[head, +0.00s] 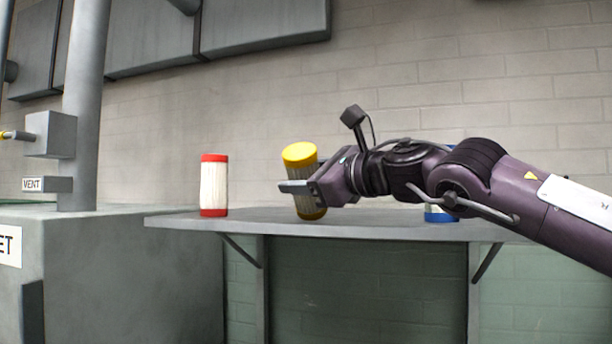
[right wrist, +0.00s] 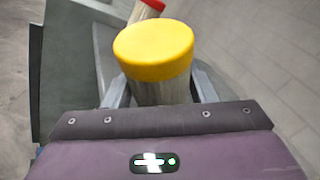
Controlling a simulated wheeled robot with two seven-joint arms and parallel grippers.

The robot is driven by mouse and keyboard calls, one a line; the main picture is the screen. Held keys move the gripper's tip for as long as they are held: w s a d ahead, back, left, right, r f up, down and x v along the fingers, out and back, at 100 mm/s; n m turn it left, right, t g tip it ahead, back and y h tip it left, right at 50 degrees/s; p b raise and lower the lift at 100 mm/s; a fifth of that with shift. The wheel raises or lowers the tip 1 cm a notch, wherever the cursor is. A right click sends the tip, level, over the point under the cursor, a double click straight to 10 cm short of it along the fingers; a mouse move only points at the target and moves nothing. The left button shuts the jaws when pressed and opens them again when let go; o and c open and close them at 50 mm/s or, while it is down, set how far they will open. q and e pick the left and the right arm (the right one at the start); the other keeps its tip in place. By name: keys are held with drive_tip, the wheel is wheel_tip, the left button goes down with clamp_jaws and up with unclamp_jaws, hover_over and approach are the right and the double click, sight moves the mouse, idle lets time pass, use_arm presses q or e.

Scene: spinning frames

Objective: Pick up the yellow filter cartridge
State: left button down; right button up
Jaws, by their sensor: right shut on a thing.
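The yellow filter cartridge (head: 299,153) has yellow end caps and a pale pleated body. It is tilted a little in the head view, with its lower end at about the height of the shelf top; I cannot tell whether it touches the shelf. My right gripper (head: 300,188) is shut on it around the body. In the right wrist view its yellow cap (right wrist: 154,52) faces the camera, with the gripper fingers (right wrist: 160,90) on either side of the body. My left gripper is not in view.
A red-capped cartridge (head: 214,185) stands upright on the grey shelf (head: 190,222), left of the yellow one. A blue-capped one (head: 440,215) is mostly hidden behind my right arm. A grey cabinet (head: 120,260) with a pipe (head: 85,100) stands at left.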

sight(292, 174)
drive_tip(key=shift+a+f+b, duration=0.1)
drive_tip(key=shift+f+b, duration=0.05)
drive_tip(key=shift+b, duration=0.25)
drive_tip(key=s+b, duration=0.1)
drive_tip(key=s+a+b, duration=0.1)
drive_tip(key=s+b, duration=0.1)
drive_tip(key=s, duration=0.1)
drive_tip(key=shift+s+a+r, duration=0.1)
drive_tip(key=shift+a+r, duration=0.1)
drive_tip(key=shift+a, duration=0.15)
drive_tip(key=s+a+b, duration=0.2)
drive_tip(key=s, duration=0.5)
drive_tip(key=s+a+r+b, duration=0.1)
drive_tip(key=s+a+b, duration=0.1)
drive_tip(key=s, duration=0.5)
drive_tip(key=shift+s+a+b, duration=0.15)
drive_tip(key=shift+s+b, duration=0.25)
drive_tip(key=shift+b, duration=0.2)
drive_tip(key=shift+r, duration=0.1)
